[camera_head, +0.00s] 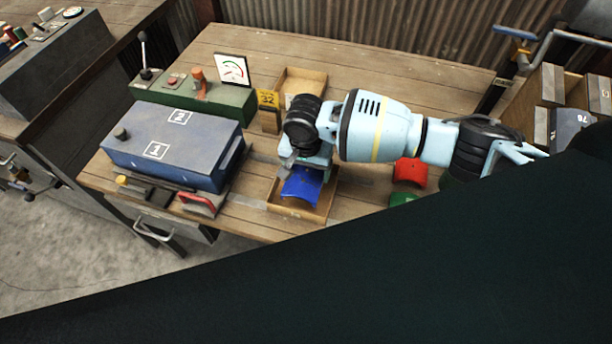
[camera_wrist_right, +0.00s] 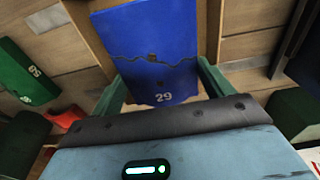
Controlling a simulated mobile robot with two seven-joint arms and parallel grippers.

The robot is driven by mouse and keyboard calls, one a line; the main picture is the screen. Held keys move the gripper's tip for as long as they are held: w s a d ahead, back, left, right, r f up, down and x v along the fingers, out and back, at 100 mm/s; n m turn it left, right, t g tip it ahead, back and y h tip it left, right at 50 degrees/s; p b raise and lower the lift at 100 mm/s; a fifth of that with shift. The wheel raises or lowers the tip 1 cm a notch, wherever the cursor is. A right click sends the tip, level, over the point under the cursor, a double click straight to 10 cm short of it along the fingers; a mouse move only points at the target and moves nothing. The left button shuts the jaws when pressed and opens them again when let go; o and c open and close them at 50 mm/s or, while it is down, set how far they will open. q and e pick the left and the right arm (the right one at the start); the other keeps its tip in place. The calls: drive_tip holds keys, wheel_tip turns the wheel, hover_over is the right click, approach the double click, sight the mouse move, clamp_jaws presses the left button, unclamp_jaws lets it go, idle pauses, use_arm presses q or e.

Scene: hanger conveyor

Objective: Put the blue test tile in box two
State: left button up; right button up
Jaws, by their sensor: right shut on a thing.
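The blue test tile (camera_head: 301,187) is a curved blue plate at the near wooden tray (camera_head: 318,214). In the right wrist view the tile (camera_wrist_right: 150,45) shows the number 29 and a dark crack line across it. My right gripper (camera_head: 300,168) is shut on the tile, with one green finger at each side in the wrist view (camera_wrist_right: 163,84). I cannot tell whether the tile touches the tray floor. A second wooden tray (camera_head: 306,80) stands farther back. My left gripper is out of view.
A red tile (camera_head: 410,172) and a green tile (camera_head: 402,199) lie right of the near tray. A yellow 32 sign (camera_head: 268,98) and a green control box (camera_head: 215,104) with a dial stand behind. The back right tabletop is clear.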

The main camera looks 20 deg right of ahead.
sight(307, 178)
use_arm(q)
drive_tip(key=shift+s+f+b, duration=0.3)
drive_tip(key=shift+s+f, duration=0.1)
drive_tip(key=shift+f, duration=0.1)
use_arm(e)
drive_tip(key=shift+f, duration=1.75)
drive_tip(key=shift+f, duration=0.1)
drive_tip(key=o, duration=1.1)
drive_tip(key=r, duration=0.4)
drive_tip(key=r+p, duration=0.1)
drive_tip(key=r, duration=0.2)
drive_tip(key=r+p, duration=0.1)
drive_tip(key=r, duration=0.3)
drive_tip(key=shift+s+a+r, duration=0.25)
drive_tip(key=shift+s+r, duration=0.1)
drive_tip(key=shift+r, duration=0.2)
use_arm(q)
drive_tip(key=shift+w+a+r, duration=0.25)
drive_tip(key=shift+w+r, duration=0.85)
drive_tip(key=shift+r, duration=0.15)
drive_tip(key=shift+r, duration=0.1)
use_arm(e)
drive_tip(key=shift+s, duration=0.1)
